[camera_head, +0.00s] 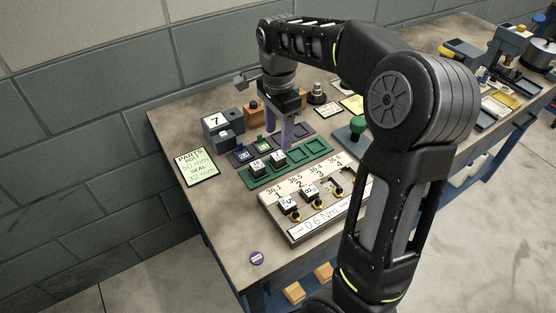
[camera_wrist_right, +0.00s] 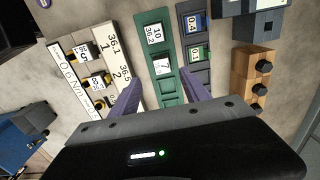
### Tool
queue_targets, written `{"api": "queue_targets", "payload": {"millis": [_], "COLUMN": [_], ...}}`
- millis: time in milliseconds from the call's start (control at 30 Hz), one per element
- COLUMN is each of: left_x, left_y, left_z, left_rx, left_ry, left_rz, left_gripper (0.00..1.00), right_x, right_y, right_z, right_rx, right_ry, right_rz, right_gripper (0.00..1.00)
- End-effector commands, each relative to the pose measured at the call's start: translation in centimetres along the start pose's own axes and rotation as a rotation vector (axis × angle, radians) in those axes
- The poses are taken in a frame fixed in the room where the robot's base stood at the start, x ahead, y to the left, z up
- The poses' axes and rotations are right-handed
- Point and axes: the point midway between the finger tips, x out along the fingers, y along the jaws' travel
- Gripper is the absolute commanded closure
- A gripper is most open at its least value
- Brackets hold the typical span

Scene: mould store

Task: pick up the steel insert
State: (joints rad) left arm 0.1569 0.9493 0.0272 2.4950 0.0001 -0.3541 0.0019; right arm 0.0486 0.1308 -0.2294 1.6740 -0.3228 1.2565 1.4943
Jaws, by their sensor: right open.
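Two small blocks with white marked tops sit in the green compartment tray (camera_head: 312,151). In the right wrist view one block (camera_wrist_right: 155,34) reads 10 and 36.2, and the other block (camera_wrist_right: 162,66) reads 7. They look like the inserts; I cannot tell which is the steel one. My right gripper (camera_head: 279,138) is open, its purple fingers pointing down above the tray area. In the right wrist view its fingertips (camera_wrist_right: 160,80) stand apart on either side of the tray, near the 7 block, with nothing between them held. My left gripper is not in view.
A pale numbered board (camera_head: 300,227) with labelled pieces lies in front of the tray. Behind it are a dark blue tray (camera_wrist_right: 188,22), a grey block marked 7 (camera_head: 214,122) and a wooden block (camera_wrist_right: 250,70). A green-knobbed stand (camera_head: 357,126) is to the right.

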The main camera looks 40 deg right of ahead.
Motion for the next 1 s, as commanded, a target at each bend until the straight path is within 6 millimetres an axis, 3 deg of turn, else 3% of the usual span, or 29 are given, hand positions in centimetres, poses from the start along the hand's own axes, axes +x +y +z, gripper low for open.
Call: {"api": "queue_targets", "payload": {"millis": [233,667,1000], "left_x": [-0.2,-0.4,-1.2], "left_y": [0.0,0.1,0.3], "left_z": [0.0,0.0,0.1], "left_rx": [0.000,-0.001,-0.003], "left_ry": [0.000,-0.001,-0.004], "left_rz": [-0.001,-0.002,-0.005], "left_gripper": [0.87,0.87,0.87], "right_x": [2.4,3.2,7.5], "right_y": [0.1,-0.1,-0.3], "right_z": [-0.1,-0.1,-0.2], "right_rx": [0.001,0.001,0.000], "right_ry": [0.000,0.000,0.000], "right_rz": [0.004,0.004,0.003], "right_gripper": [0.45,0.45,0.45]}}
